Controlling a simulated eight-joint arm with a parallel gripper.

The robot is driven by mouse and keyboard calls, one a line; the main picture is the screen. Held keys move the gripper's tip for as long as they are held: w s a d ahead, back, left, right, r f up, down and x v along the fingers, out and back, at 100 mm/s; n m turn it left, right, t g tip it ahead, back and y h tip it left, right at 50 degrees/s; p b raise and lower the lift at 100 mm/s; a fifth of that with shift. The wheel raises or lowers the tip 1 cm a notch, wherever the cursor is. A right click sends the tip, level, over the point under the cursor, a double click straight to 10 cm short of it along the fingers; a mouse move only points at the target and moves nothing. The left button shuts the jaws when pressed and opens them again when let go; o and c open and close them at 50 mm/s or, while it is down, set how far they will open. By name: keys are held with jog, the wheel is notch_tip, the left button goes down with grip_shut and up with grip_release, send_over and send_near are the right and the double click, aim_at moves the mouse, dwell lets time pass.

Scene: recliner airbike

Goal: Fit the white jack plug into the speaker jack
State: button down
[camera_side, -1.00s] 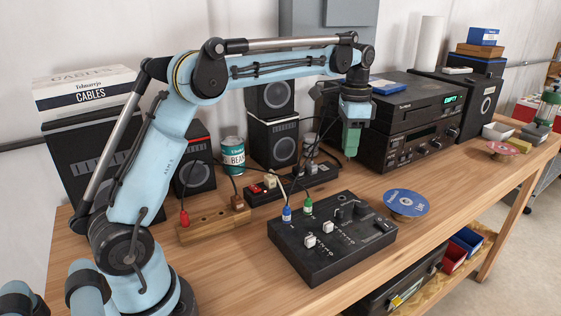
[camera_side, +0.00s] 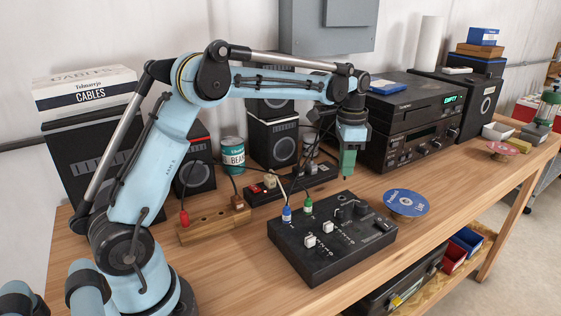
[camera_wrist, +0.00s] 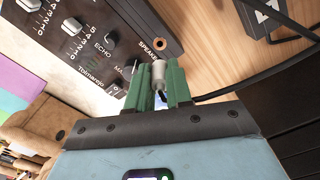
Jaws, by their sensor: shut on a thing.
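My gripper (camera_side: 348,174) points down over the back right part of the black mixer box (camera_side: 318,262) in the side view. In the wrist view its two green fingers (camera_wrist: 158,82) are shut on the white jack plug (camera_wrist: 157,73). The plug stands out a little past the fingertips. The speaker jack (camera_wrist: 161,42), a small copper-ringed hole beside the printed "SPEAKER" label, shows just beyond the plug in the wrist view. The plug looks apart from the jack. I cannot make out the plug in the side view.
Blue (camera_side: 287,213) and green (camera_side: 308,205) plugs stand in the mixer's back edge. A blue-labelled disc (camera_side: 406,202) lies to its right. A wooden block (camera_side: 213,224) with a red plug lies left. A black stereo unit (camera_side: 412,140) stands behind right. A dark cable (camera_wrist: 230,92) crosses the wrist view.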

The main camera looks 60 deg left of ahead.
jog(key=shift+f, duration=2.15)
jog(key=shift+f, duration=1.55)
jog(key=c, duration=0.9)
grip_release()
jog(key=shift+c, duration=0.2)
notch_tip(320, 180, up, 12)
jog(key=shift+r, duration=0.1)
